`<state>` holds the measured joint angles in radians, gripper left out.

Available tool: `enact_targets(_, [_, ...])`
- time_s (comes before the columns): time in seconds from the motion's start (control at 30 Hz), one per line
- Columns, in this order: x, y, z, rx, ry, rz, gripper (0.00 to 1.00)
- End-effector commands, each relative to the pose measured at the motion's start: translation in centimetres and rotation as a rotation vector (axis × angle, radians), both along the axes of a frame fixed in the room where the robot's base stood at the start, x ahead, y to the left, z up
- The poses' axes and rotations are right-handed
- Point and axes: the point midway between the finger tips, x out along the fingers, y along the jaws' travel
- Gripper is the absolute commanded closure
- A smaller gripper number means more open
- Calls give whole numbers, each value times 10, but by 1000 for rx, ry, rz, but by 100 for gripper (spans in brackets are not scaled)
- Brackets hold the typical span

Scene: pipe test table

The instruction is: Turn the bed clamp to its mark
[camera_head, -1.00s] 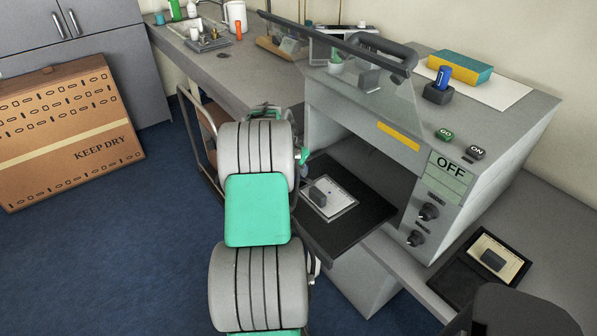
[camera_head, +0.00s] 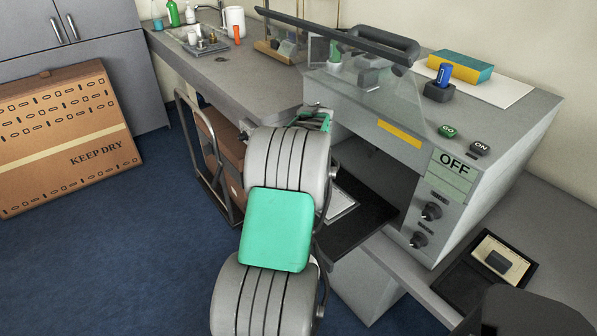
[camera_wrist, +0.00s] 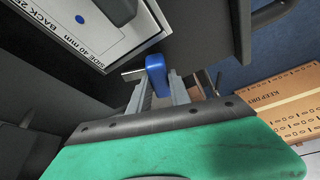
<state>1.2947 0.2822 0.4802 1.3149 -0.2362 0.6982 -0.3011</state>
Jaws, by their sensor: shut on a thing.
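In the wrist view, a blue knob (camera_wrist: 155,63), which looks like the bed clamp's handle, sits at the tips of my gripper (camera_wrist: 158,85). The grey fingers are shut on it, one on each side. A short pale bar shows just left of the knob. The knob is beside the edge of the dark pull-out bed (camera_wrist: 190,28). I cannot make out the clamp's mark. In the head view my arm hides the knob and the fingertips, and covers part of the bed (camera_head: 365,212).
A printed white plate (camera_wrist: 75,28) lies on the bed, with a dark block (camera_wrist: 118,8) on it. The grey machine (camera_head: 470,120) reads OFF and has a raised clear shield (camera_head: 370,85). A cardboard box (camera_head: 65,130) stands on the floor at left.

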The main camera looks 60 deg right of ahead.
Motion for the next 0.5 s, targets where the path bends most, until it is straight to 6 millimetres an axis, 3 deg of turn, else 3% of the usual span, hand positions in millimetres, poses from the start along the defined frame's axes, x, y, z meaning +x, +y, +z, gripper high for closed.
enact_targets(0.5, [-3, -2, -1, 3, 2, 309, 100])
